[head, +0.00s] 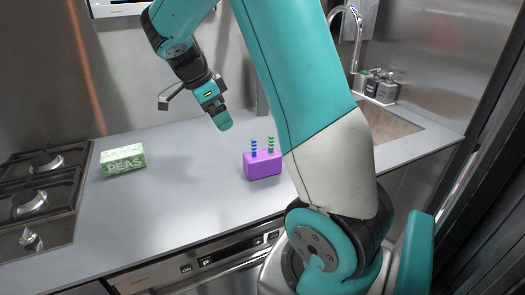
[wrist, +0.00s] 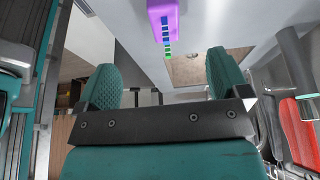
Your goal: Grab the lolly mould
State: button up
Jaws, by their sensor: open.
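The lolly mould (head: 263,167) is a purple block with upright ridged sticks, blue on the left and green on the right. It stands on the grey counter in the middle of the head view, close to my arm. In the wrist view the mould (wrist: 163,18) shows at the top edge, partly cut off, its sticks pointing down the picture. My gripper (head: 221,119) is above the counter, up and left of the mould and apart from it. In the wrist view my gripper (wrist: 162,66) has its two teal fingers spread wide with nothing between them.
A green box of peas (head: 123,160) lies on the counter at the left, next to a gas hob (head: 38,185). A sink (head: 388,128) with a tap (head: 356,30) and small bottles (head: 380,86) is at the back right. The counter between peas and mould is clear.

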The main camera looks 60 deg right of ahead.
jog(key=p, duration=0.2)
send_near(248, 158)
jog(key=shift+m, duration=0.3)
jog(key=x, duration=0.4)
jog(key=shift+a+f, duration=0.15)
jog(key=shift+f, duration=0.2)
jog(key=shift+d+p+x, duration=0.15)
jog(key=shift+p+x, duration=0.2)
jog(key=shift+x, duration=1)
jog(key=shift+d+p+x, duration=0.15)
jog(key=shift+p+x, duration=0.2)
jog(key=shift+x, duration=1)
jog(key=c, duration=1.1)
